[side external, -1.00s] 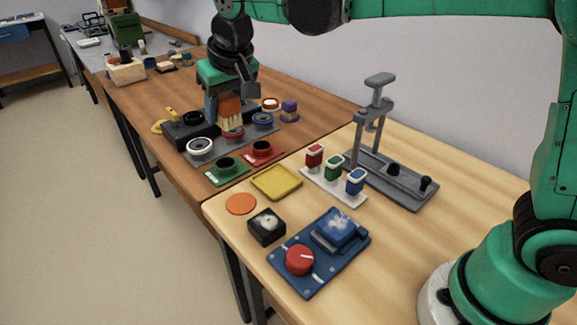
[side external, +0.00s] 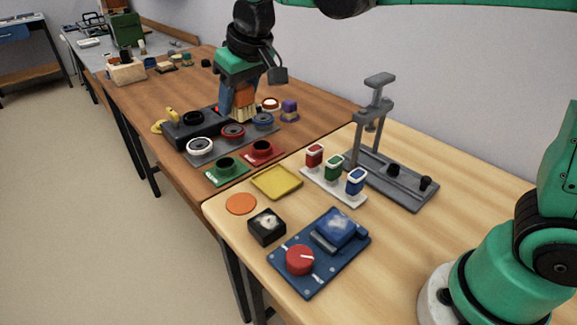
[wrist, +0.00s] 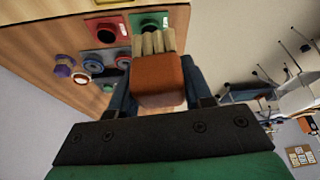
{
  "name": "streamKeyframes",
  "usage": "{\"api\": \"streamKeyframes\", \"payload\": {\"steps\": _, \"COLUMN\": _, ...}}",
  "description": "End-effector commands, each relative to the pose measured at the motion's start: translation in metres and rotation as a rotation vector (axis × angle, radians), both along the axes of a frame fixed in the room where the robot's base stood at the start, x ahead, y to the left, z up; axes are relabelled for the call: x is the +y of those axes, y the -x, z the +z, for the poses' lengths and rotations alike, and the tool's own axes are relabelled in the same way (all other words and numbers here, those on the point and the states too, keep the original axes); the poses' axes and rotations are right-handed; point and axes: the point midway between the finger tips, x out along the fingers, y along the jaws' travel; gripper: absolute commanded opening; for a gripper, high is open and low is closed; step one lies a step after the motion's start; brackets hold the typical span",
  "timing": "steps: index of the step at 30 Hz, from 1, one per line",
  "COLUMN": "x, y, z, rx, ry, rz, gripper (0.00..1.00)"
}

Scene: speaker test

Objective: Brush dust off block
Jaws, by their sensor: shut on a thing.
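My gripper (side external: 239,102) is shut on a brush (side external: 244,97) with an orange-brown handle and pale bristles. In the wrist view my gripper (wrist: 160,88) has the brush (wrist: 158,78) between its blue fingers, bristles outward. The brush is over the brown table, near the back of the grey plate with round parts. A black block (side external: 266,228) with whitish dust on top sits on the light wooden table, well away from the brush. A blue block (side external: 335,226) with a pale patch on top is on the blue fixture (side external: 320,269).
A grey press stand (side external: 378,130), coloured bottles on a white rack (side external: 341,192), a yellow tray (side external: 276,182) and an orange disc (side external: 241,204) share the light table. Red (side external: 262,151) and green (side external: 226,170) holders and a black device (side external: 190,130) are on the brown table.

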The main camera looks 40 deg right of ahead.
Motion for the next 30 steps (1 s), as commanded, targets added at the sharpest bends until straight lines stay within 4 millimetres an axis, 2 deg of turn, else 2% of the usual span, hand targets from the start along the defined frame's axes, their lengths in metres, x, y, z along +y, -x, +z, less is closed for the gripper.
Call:
{"api": "streamKeyframes", "payload": {"steps": 6, "x": -0.037, "y": 0.038, "z": -0.022, "rx": 0.001, "ry": -0.004, "rz": 0.324, "gripper": 0.02}}
{"api": "streamKeyframes", "payload": {"steps": 15, "x": -0.068, "y": 0.104, "z": -0.051, "rx": -0.001, "ry": -0.006, "rz": 0.902, "gripper": 0.02}}
{"api": "streamKeyframes", "payload": {"steps": 22, "x": -0.075, "y": 0.148, "z": -0.067, "rx": 0.000, "ry": -0.004, "rz": 1.288, "gripper": 0.02}}
{"api": "streamKeyframes", "payload": {"steps": 26, "x": -0.075, "y": 0.161, "z": -0.071, "rx": 0.000, "ry": -0.003, "rz": 1.402, "gripper": 0.02}}
{"api": "streamKeyframes", "payload": {"steps": 30, "x": -0.075, "y": 0.165, "z": -0.075, "rx": 0.000, "ry": 0.000, "rz": 1.441, "gripper": 0.02}}
